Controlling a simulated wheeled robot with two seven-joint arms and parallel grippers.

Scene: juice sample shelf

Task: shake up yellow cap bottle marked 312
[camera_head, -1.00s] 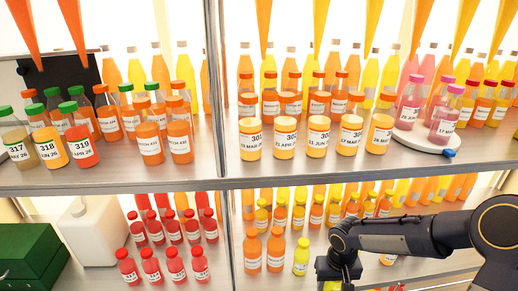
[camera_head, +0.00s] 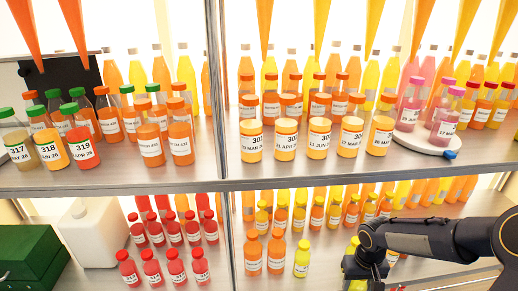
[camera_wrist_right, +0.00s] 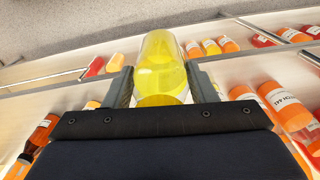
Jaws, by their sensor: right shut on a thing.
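My right gripper (camera_head: 362,268) is at the lower shelf's front, right of the divider. It is shut on a yellow bottle, whose yellow body (camera_wrist_right: 161,66) shows between the two fingers in the right wrist view. In the head view the gripper hides most of this bottle; a bit of yellow (camera_head: 354,242) shows above the gripper and some below it. No number can be read on the held bottle, so I cannot tell whether it is 312. My left gripper is not in view.
A yellow bottle (camera_head: 302,258) and two orange bottles (camera_head: 277,250) stand left of my right gripper. Rows of small bottles stand behind it. The upper shelf edge (camera_head: 370,176) runs above my arm. Red-capped bottles (camera_head: 175,266) stand left of the divider (camera_head: 221,140).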

